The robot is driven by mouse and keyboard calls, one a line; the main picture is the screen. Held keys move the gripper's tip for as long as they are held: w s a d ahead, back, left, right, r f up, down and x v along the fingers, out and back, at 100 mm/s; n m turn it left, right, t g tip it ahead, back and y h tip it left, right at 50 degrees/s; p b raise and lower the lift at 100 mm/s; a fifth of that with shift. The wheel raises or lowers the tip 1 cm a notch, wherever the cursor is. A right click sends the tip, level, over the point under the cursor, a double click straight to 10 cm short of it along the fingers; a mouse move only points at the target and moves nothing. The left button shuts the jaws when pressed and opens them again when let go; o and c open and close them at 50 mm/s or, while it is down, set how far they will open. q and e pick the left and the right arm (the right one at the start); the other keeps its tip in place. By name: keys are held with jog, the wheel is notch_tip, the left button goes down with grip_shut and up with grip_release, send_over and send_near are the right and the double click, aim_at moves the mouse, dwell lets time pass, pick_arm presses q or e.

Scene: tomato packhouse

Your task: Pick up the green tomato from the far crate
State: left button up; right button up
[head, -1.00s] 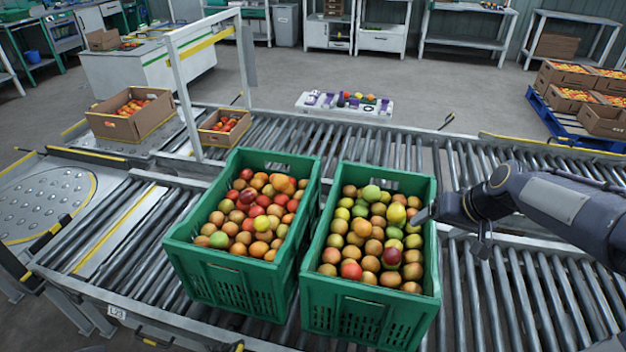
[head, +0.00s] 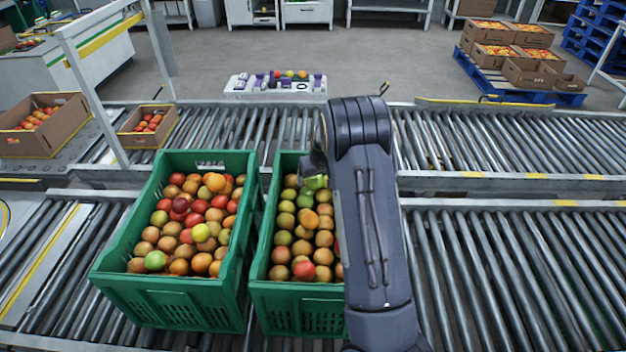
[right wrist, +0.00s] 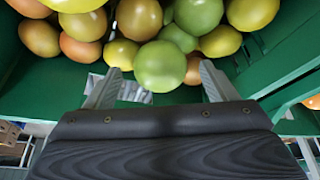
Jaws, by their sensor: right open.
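Two green crates stand side by side on the rollers; the right-hand crate (head: 296,308) has my right arm over it. A green tomato (right wrist: 160,66) lies between the spread fingers of my right gripper (right wrist: 160,80) in the right wrist view. The fingers are open on either side of it, and I see no clear contact. More green tomatoes (right wrist: 198,14) lie just behind it. In the head view a green tomato (head: 315,182) shows near the crate's back end, beside my right gripper (head: 312,170). My forearm hides the crate's right part. My left gripper is not in view.
The left crate (head: 170,305) holds mixed red, orange and green tomatoes. The crate wall (right wrist: 280,65) is close to the right finger in the wrist view. A white tray (head: 275,88) stands beyond the rollers. The rollers (head: 500,260) on the right are clear.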

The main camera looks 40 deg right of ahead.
jog(key=shift+w+d+f, duration=0.1)
jog(key=shift+w+f, duration=0.15)
jog(key=shift+f, duration=0.35)
jog(key=c, duration=0.8)
jog(key=shift+r, duration=0.1)
